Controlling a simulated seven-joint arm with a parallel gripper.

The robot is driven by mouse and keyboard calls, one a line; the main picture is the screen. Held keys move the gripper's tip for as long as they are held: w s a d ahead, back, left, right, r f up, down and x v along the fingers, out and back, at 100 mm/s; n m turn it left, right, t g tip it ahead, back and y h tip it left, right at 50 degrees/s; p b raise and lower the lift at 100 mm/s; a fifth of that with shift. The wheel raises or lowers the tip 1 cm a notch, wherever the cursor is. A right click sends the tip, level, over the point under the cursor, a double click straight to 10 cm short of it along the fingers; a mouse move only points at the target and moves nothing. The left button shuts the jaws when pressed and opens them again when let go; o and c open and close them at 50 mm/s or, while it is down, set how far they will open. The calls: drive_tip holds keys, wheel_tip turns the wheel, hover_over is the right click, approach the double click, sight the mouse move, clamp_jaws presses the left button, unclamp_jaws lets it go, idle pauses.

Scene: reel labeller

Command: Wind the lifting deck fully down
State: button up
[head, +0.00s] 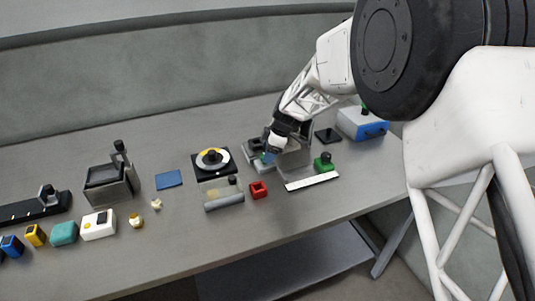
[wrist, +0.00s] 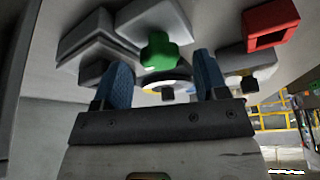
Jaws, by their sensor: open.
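My gripper (head: 268,156) is open at the back right of the bench, at a grey stepped unit (head: 252,149). In the wrist view a green lobed knob (wrist: 160,52) shows between and beyond my two blue fingertips (wrist: 163,80), with grey blocks (wrist: 98,38) beside it. No contact between fingers and knob can be made out. My gripper hides part of the unit in the head view. I cannot tell for sure which part is the lifting deck or how high it stands.
A red open block (head: 258,190) and a turntable with a yellow-and-white disc (head: 213,158) lie left of my gripper. A green-knobbed piece (head: 323,163) and a white strip (head: 312,182) are to its right. A blue-and-white box (head: 360,122) stands farther right.

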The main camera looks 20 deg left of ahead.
drive_tip(key=v, duration=0.6)
drive_tip(key=shift+r, duration=0.3)
drive_tip(key=shift+d, duration=0.1)
drive_tip(key=s+d+r+m+t+h, duration=0.1)
drive_tip(key=s+d+r+m, duration=0.35)
drive_tip(key=d, duration=0.55)
drive_tip(key=s+d+r+m+t, duration=0.1)
drive_tip(key=s+d+r+m, duration=0.2)
drive_tip(key=s+d+r, duration=0.5)
drive_tip(key=s+d+r+m+t+h, duration=0.1)
drive_tip(key=d+r+m, duration=0.25)
drive_tip(key=d, duration=0.85)
drive_tip(key=s+d+m+h, duration=0.1)
drive_tip(key=s+d+m, duration=0.5)
drive_tip(key=s+d, duration=0.3)
drive_tip(key=s+d+f+m+t+h, duration=0.1)
drive_tip(key=s+d+m, duration=0.4)
drive_tip(key=s+d, duration=0.4)
drive_tip(key=s, duration=0.7)
drive_tip(key=shift+s+f+m, duration=0.15)
drive_tip(key=shift+s+m, duration=0.05)
drive_tip(key=shift+m, duration=0.2)
